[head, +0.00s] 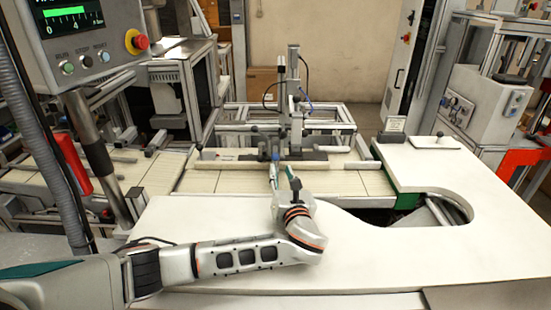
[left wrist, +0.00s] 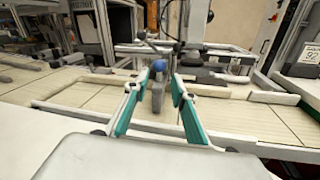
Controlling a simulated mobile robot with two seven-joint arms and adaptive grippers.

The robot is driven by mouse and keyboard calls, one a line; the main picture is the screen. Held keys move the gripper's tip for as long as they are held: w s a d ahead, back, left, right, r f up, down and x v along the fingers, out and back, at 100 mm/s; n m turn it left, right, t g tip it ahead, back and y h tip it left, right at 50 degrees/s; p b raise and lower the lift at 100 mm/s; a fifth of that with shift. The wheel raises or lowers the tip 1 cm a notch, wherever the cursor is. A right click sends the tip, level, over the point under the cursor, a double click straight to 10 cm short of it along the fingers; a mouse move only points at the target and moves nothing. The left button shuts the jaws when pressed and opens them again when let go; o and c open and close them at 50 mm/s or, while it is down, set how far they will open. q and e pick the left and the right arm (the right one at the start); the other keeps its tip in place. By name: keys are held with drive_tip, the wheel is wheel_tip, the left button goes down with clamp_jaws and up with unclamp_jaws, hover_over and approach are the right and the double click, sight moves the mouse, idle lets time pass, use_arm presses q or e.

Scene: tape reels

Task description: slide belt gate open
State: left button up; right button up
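A grey upright post (left wrist: 157,96) with a blue ball knob (left wrist: 159,65) stands at the belt in the left wrist view; it looks like the gate's handle. My left gripper (left wrist: 160,84) is open, its teal fingers on either side of the post in the picture. I cannot tell whether they touch it. My right gripper is not in view.
A white worktop (head: 390,236) with a curved cut-out lies in front and to the right. A control panel (head: 85,37) hangs at the left. An upright column (head: 293,90) stands behind the belt.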

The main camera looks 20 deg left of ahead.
sight(276, 158)
use_arm(q)
drive_tip(key=b+x, duration=0.2)
drive_tip(key=x, duration=0.1)
drive_tip(key=shift+f+b, duration=0.2)
drive_tip(key=shift+b, duration=0.15)
drive_tip(key=b+x, duration=0.2)
drive_tip(key=x, duration=0.1)
drive_tip(key=shift+w+a+r+b, duration=0.1)
drive_tip(key=shift+w+a+b, duration=0.2)
drive_tip(key=shift+w+b, duration=0.2)
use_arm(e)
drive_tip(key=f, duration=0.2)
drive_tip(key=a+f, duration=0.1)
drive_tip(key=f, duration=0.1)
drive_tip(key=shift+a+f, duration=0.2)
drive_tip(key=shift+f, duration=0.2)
use_arm(q)
clamp_jaws()
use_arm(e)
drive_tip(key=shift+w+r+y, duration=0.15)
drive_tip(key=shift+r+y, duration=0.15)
